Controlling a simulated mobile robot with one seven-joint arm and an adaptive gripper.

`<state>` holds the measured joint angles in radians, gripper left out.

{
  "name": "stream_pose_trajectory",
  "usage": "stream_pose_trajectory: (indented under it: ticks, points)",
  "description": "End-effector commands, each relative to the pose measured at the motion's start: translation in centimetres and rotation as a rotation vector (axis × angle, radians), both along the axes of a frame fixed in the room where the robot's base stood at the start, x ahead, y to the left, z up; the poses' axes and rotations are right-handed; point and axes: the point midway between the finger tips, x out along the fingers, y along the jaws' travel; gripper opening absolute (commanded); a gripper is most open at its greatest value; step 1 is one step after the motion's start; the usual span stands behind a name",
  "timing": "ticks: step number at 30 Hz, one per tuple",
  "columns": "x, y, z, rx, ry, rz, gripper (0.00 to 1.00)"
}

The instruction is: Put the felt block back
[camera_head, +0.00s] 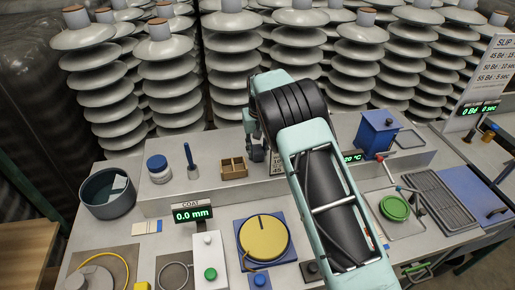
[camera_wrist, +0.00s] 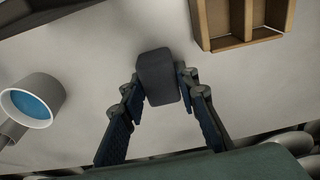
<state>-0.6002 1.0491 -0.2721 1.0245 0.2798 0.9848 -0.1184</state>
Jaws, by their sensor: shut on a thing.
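The felt block (camera_wrist: 158,76) is a dark grey block with rounded edges. In the wrist view it sits between the two fingertips of my gripper (camera_wrist: 160,92), which is shut on it. The pale bench top (camera_wrist: 110,50) shows beneath; I cannot tell whether the block touches it. In the head view my gripper (camera_head: 256,146) is just right of a small wooden box (camera_head: 233,170) with compartments, and I cannot make out the block there. In the wrist view the box (camera_wrist: 240,42) is right of the block and apart from it.
A blue-lidded jar (camera_head: 158,170) and a blue-handled tool (camera_head: 191,161) stand left of the box. The wrist view shows a pale cup-like vessel with blue inside (camera_wrist: 32,104). Grey insulator stacks (camera_head: 168,75) line the back. A blue box (camera_head: 376,134) stands right of my arm.

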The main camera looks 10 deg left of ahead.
Motion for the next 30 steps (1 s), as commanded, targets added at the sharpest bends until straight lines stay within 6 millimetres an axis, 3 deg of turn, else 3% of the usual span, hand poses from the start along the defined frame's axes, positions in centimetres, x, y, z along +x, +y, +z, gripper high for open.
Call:
stream_pose_trajectory:
  ticks: [7,8,12,23,30]
  points:
    - [0.0,0.0,-0.5,0.001,0.000,0.000,0.09]
    - [0.0,0.0,-0.4,0.001,0.000,0.000,0.31]
    - [0.0,0.0,-0.3,0.001,0.000,0.000,0.46]
    - [0.0,0.0,0.3,0.000,0.000,0.000,0.46]
    - [-0.4,-0.1,4.2,0.004,-0.004,0.001,0.46]
